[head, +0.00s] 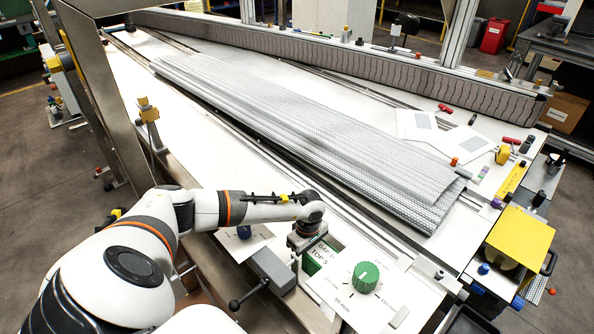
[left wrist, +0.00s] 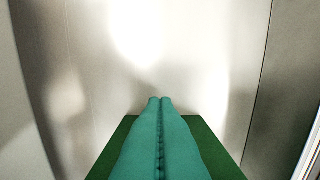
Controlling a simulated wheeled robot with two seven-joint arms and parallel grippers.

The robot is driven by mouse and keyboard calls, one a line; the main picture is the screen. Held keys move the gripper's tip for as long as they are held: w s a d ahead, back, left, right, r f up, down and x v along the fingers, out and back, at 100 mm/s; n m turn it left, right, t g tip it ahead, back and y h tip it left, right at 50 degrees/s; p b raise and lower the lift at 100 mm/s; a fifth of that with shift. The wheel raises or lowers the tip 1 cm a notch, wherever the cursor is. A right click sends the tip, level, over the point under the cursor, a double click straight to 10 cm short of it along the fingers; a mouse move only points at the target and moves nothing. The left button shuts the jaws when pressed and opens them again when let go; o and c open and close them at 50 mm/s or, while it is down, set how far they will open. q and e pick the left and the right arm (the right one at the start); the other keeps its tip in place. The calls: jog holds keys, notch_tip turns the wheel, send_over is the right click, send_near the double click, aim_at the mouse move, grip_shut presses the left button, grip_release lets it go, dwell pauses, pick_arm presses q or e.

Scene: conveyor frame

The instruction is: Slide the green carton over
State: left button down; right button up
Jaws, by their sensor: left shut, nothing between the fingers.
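A green carton (head: 318,260) with white lettering stands at the near edge of the conveyor frame, partly hidden by my left gripper. My left gripper (head: 296,262) comes in from the left and is beside the carton in the head view; its fingertips are hard to make out there. In the left wrist view its two teal fingers (left wrist: 160,101) are closed together and empty. A dark green surface (left wrist: 218,150), which looks like the carton, shows behind them; I cannot tell whether they touch it. My right gripper is in neither view.
A green dial (head: 366,277) on a white plate sits right of the carton. A grey clamp with a black lever (head: 272,270) is just left. Long grey panels (head: 310,130) lie along the frame behind. A yellow box (head: 520,238) stands at the right.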

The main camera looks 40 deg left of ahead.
pick_arm(q)
jog(key=d+b, duration=0.1)
jog(key=d, duration=0.4)
jog(key=s+d+b, duration=0.1)
jog(key=d, duration=0.4)
jog(key=d+b, duration=0.1)
jog(key=d, duration=0.5)
jog(key=shift+s+d+f, duration=0.1)
jog(key=shift+s, duration=0.1)
jog(key=shift+d, duration=0.35)
jog(key=shift+r, duration=0.35)
notch_tip(320, 180, up, 12)
jog(key=b, duration=0.2)
jog(key=shift+f, duration=0.15)
